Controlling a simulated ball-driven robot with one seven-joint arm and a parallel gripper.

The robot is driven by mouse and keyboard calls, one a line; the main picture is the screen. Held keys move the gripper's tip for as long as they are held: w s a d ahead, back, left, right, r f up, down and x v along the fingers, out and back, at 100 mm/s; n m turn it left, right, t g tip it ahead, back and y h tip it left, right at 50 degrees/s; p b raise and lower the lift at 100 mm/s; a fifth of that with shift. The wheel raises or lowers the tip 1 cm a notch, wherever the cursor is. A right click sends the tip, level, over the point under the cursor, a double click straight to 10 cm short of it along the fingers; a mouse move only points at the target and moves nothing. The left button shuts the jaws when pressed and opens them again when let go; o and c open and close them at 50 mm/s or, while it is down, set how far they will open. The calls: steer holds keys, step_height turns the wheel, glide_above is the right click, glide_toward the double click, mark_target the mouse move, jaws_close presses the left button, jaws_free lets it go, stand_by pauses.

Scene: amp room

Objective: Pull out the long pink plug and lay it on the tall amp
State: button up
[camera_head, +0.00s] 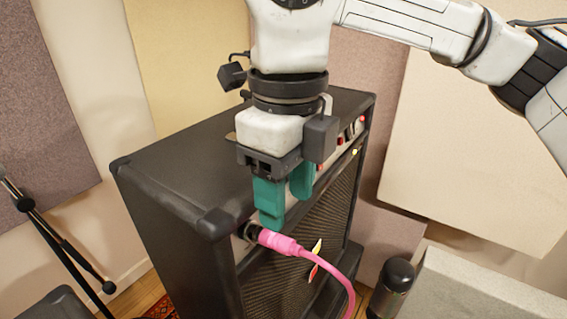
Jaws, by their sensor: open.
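The long pink plug (280,243) sticks out of a jack near the upper front corner of the tall black amp (176,176). Its pink cable (345,283) curves down in front of the speaker grille. My gripper (286,203) has green fingers and is open, pointing down just above the plug. The nearer finger's tip appears close to the plug, partly overlapping it in the picture. I cannot tell whether they touch. The amp's flat top is partly hidden behind my gripper, and its visible part is bare.
A black microphone stand (62,245) stands at the left. A dark cylinder (391,287) stands at the lower right beside a grey block (470,290). Knobs (352,132) line the amp's upper front. Acoustic panels cover the walls behind.

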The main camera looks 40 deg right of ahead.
mark_target(287, 240)
step_height(287, 240, down, 8)
steer(key=shift+r+p, duration=0.2)
steer(key=shift+p, duration=0.35)
steer(key=shift+c, duration=0.4)
jaws_close()
stand_by(0.4)
